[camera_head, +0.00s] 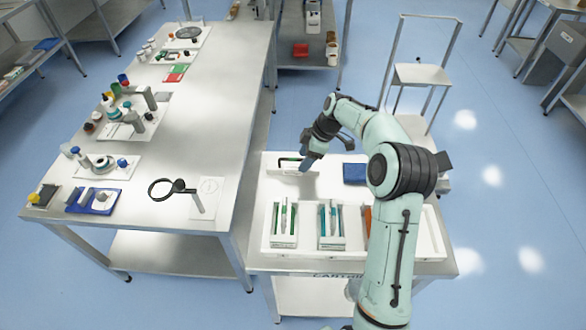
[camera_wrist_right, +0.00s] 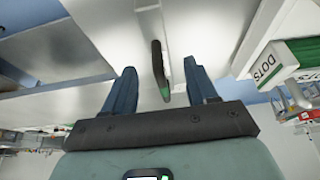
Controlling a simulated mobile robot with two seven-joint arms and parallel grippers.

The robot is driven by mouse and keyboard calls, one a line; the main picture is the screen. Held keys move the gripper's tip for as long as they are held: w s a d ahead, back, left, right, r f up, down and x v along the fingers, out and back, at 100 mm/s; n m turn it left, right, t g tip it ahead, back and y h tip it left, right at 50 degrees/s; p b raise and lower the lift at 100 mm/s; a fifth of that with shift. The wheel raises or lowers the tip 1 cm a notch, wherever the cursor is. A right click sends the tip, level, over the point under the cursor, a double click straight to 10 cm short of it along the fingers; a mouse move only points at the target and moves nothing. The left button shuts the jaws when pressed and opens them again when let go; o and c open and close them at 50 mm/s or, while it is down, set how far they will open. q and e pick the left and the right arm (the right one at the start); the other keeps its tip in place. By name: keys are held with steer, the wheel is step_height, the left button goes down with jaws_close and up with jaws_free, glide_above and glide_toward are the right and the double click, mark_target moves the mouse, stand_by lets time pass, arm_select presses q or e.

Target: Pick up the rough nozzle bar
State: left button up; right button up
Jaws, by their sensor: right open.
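A dark bar with a green end (camera_wrist_right: 158,72) shows between my right gripper's fingertips (camera_wrist_right: 163,82) in the right wrist view, close to a pale ledge. It may be the rough nozzle bar, but no label on it is readable. My right gripper (camera_head: 305,165) is open and points down at the back left of the white tray (camera_head: 385,163). In the head view a dark and green bar (camera_head: 289,158) lies at a small white holder there, just left of the fingers. I cannot tell whether the fingers touch it. My left gripper is out of view.
Two white holders with green bars (camera_head: 284,222) and teal bars (camera_head: 331,222) stand at the tray's front. A dark blue block (camera_head: 354,173) lies right of the gripper. A long table (camera_head: 215,120) stands left. A "DOTS" box (camera_wrist_right: 268,65) shows in the wrist view.

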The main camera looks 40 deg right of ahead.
mark_target(297, 166)
steer(key=x, duration=0.5)
steer(key=shift+w+a+p, duration=0.25)
steer(key=shift+w+p, duration=0.05)
steer(key=shift+s+r, duration=0.1)
steer(key=shift+c, duration=0.9)
jaws_close()
